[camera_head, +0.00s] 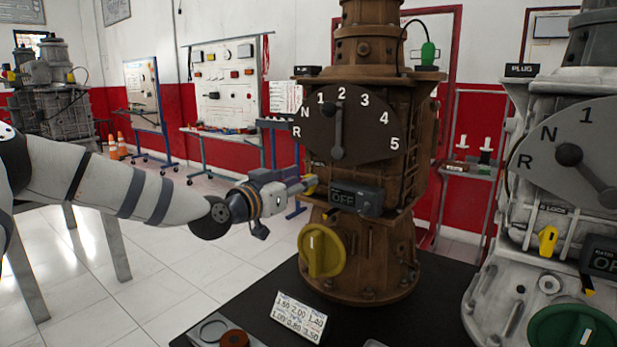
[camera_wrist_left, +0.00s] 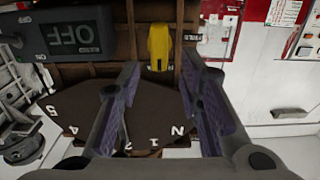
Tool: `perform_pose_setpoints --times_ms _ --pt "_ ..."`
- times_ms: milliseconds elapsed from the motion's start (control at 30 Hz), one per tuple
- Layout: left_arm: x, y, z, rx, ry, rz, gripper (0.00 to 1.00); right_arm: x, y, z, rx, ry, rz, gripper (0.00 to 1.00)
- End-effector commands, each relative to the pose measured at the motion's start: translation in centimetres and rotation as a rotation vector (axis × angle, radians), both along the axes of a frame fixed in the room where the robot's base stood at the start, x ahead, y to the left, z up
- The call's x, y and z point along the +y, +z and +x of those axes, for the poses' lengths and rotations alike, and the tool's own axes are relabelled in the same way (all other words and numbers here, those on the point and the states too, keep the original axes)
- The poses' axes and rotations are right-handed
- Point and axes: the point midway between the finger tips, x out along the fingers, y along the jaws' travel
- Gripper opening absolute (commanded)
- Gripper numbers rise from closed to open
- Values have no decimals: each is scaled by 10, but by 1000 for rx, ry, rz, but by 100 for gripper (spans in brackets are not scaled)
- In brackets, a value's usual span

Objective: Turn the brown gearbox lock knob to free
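The brown gearbox (camera_head: 405,190) stands upright on a dark table. Its small yellow lock knob (camera_head: 311,184) is on the front, left of the display reading OFF, and is partly hidden by my left gripper (camera_head: 302,187). In the left wrist view, which looks upside down, the yellow lock knob (camera_wrist_left: 159,46) shows between the fingertip lines of my left gripper (camera_wrist_left: 161,70). The two fingers are apart, one on each side, with nothing held. I cannot tell whether the tips reach around the knob. My right gripper is not in view.
A large yellow knob (camera_head: 321,250) sits lower on the brown gearbox. The OFF display box (camera_head: 357,198) is just right of the lock knob. The gear dial (camera_head: 365,135) is above. A number card (camera_head: 299,316) stands in front. A grey gearbox (camera_head: 540,190) stands at right.

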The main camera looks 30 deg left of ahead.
Motion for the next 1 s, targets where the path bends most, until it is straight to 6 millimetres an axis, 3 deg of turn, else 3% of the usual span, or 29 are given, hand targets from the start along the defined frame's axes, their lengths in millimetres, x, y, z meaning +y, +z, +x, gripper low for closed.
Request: perform_pose_setpoints --times_ms 200,500,667,1000 --pt "-3 -2 31 2 -1 0 33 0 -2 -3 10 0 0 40" --pt "-4 0 34 -1 -2 -2 33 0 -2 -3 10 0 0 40" --pt "-4 0 34 -1 -2 -2 0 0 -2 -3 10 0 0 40" --pt "-3 0 34 2 -2 -21 0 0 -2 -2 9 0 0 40"
